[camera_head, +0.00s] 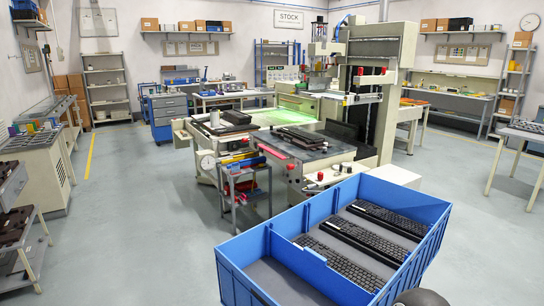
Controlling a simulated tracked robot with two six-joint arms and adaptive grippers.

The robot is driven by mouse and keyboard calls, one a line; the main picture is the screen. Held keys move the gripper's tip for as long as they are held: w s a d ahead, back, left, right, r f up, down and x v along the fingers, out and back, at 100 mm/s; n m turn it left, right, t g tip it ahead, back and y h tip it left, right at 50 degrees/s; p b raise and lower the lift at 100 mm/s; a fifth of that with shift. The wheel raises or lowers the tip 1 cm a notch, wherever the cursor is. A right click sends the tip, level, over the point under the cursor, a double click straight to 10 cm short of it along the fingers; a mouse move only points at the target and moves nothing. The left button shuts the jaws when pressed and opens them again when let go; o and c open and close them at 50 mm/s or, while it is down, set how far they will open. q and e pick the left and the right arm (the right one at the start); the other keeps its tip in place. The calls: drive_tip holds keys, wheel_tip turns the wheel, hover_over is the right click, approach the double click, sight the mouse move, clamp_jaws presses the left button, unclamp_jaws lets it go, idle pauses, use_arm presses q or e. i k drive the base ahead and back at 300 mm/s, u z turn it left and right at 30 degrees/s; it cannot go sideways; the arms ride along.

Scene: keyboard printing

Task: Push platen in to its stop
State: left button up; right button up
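A large cream printing machine (388,100) stands in the middle of the room. A flat dark plate (302,138), which looks like the platen, lies on its front bed, with a reddish strip along its left part. I cannot tell how far in it sits. Red knobs (320,176) show on the front face below the plate. A second bed to the left carries dark stacked blocks (228,122). A green glow lights the machine's middle area (290,115).
A blue crate (240,276) holding several black keyboards (365,240) fills the foreground, between me and the machine. A small grey cart (246,190) with coloured items stands at the machine's front left. The floor (135,215) to the left is clear. Shelves and benches line the walls.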

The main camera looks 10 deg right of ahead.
sight(281, 152)
drive_tip(key=k, duration=1.15)
drive_tip(key=u, duration=0.35)
drive_tip(key=i, duration=1.75)
drive_tip(key=u, duration=0.3)
drive_tip(key=i, duration=2.65)
drive_tip(key=z, duration=0.3)
drive_tip(key=i, duration=1.4)
drive_tip(key=z, duration=0.8)
drive_tip(key=i, duration=1.15)
drive_tip(key=z, duration=0.95)
